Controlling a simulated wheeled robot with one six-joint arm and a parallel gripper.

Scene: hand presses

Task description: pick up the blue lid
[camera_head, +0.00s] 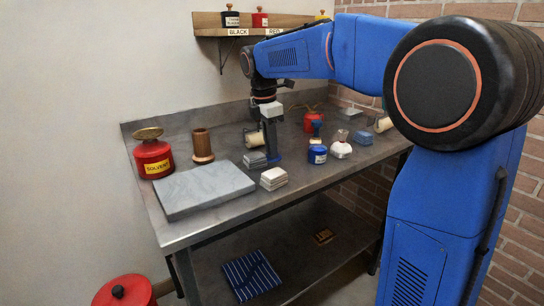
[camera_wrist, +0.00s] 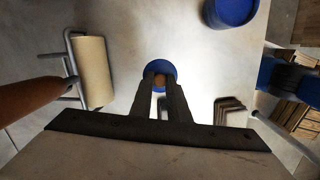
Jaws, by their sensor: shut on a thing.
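The blue lid (camera_wrist: 154,70) is a small round disc with a brown knob in the wrist view. My gripper (camera_wrist: 161,84) has its two dark fingers closed on the knob at the lid's middle. In the head view the gripper (camera_head: 271,152) points straight down at the worktable (camera_head: 225,222), with the blue lid (camera_head: 273,159) at its fingertips. I cannot tell whether the lid touches the table. A blue jar (camera_head: 318,155) with a pale label stands to the right of the gripper. A blue round container (camera_wrist: 232,10) shows at the top of the wrist view.
A roller (camera_wrist: 92,72) lies left of the lid. Grey blocks (camera_head: 254,159) and a pale stack (camera_head: 273,178) stand close to the gripper. A grey slab (camera_head: 205,190), brown pot (camera_head: 202,145) and red solvent can (camera_head: 152,157) are left.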

